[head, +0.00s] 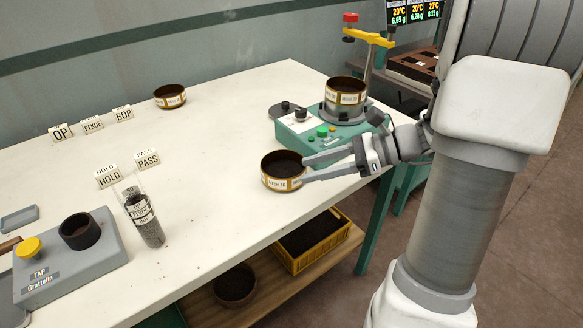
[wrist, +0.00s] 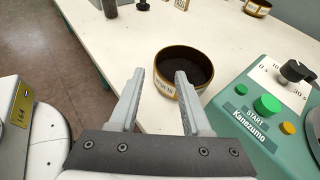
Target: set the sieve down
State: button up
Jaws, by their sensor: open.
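A round sieve (head: 283,171) with a brassy rim, a paper label and dark contents stands upright on the white table near its front right edge. From the head view I cannot tell whether a fingertip touches the sieve wall.
A green shaker machine (head: 318,134) with another sieve (head: 345,92) on top stands behind my gripper. A third sieve (head: 170,96) is at the back. Label cards, a glass cylinder (head: 144,218) and a grey tapping device (head: 70,262) stand left. The table's middle is clear.

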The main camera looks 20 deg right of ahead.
jog(key=shift+p+v, duration=0.35)
jog(key=shift+v, duration=2)
jog(key=shift+a, duration=0.1)
jog(key=s+a+r+n+h, duration=0.3)
jog(key=s+a+n+h, duration=0.3)
jog(key=n, duration=0.5)
jog(key=s+a+r+n+h, duration=0.3)
jog(key=s+a+n+h, duration=0.25)
jog(key=n, duration=0.55)
notch_tip(320, 180, up, 16)
jog(key=p, duration=1.7)
jog(key=shift+s+d+r+n+h, duration=0.25)
jog(key=shift+s+n+h, duration=0.05)
jog(key=shift+s+h, duration=0.15)
